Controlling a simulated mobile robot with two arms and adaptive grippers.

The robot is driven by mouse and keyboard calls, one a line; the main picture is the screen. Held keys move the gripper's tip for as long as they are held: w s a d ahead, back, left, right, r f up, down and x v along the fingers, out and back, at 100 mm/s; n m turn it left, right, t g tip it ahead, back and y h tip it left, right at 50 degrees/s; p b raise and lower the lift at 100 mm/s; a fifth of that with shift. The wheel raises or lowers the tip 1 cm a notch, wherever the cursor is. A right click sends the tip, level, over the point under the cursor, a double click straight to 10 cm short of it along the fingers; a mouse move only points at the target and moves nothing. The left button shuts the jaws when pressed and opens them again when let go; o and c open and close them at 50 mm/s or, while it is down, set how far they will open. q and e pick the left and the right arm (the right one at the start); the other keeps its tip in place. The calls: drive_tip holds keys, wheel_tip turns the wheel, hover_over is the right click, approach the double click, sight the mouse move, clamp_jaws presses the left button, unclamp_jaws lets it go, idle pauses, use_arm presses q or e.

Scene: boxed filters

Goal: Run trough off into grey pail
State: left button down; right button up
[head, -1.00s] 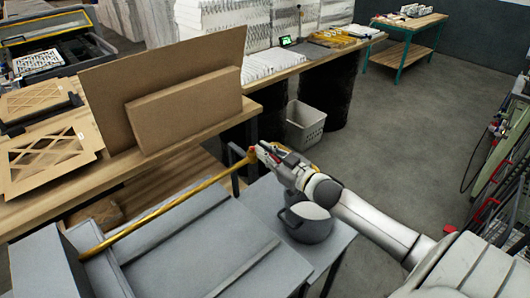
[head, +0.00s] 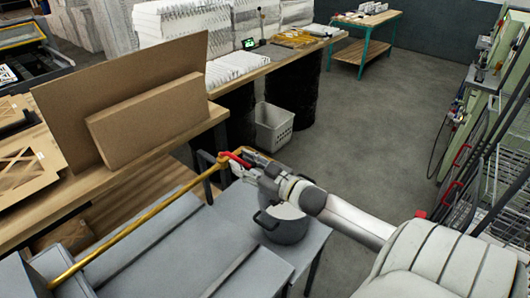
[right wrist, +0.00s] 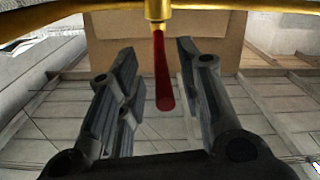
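The grey trough (head: 165,245) is at the lower left of the head view. A brass pipe (head: 140,223) runs along it to a tap end with a red lever (head: 237,159). The lever also shows in the right wrist view (right wrist: 162,75), hanging from a brass fitting (right wrist: 157,10). My right gripper (head: 247,163) is at the lever. In the wrist view its fingers are apart, one on each side of the lever, with gaps between. The grey pail (head: 281,230) stands below my right gripper, partly hidden by my arm. My left gripper is out of view.
A wooden bench (head: 120,165) with cardboard panels (head: 150,120) stands behind the trough. A pale bin (head: 273,128) is on the floor by black drums. A grey stand (head: 310,240) bears the pail. Open floor (head: 385,120) lies to the right, with racks beyond.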

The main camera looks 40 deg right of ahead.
drive_tip(key=s+d, duration=0.1)
drive_tip(key=s, duration=0.7)
drive_tip(key=shift+d+r, duration=0.15)
drive_tip(key=shift+d, duration=0.05)
drive_tip(key=shift+s, duration=0.15)
idle(0.4)
